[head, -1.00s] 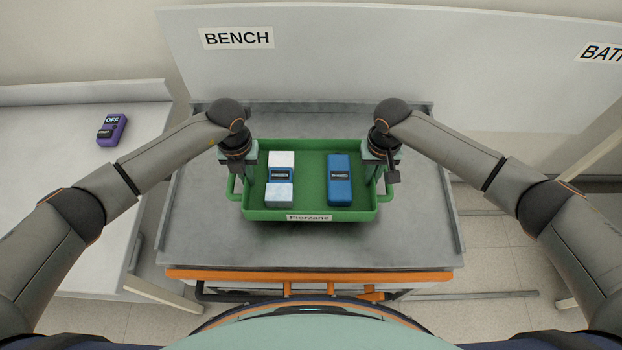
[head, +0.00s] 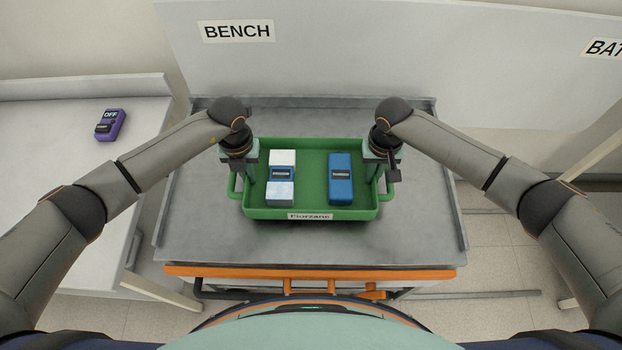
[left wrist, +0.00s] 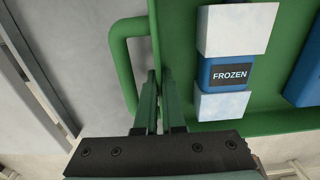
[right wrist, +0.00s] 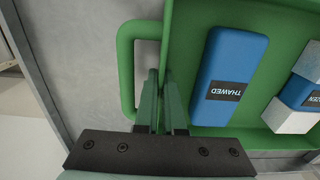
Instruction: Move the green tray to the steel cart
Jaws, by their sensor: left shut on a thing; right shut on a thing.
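The green tray (head: 313,165) is over the grey top of the steel cart (head: 420,235) in the head view. A blue block labelled THAWED (right wrist: 230,75) and a blue block labelled FROZEN (left wrist: 228,74), with white ends, lie in it. My left gripper (left wrist: 158,75) is shut on the tray's left wall, beside its side handle. My right gripper (right wrist: 158,75) is shut on the opposite wall, likewise beside the handle. The tray looks level. I cannot tell whether its underside touches the cart top.
A white bench (head: 60,170) at the left carries a purple device (head: 110,125) marked OFF. A pale panel (head: 350,45) with a BENCH sign (head: 238,31) stands behind the cart. An orange bar (head: 300,271) runs along the cart's front. Bare cart top surrounds the tray.

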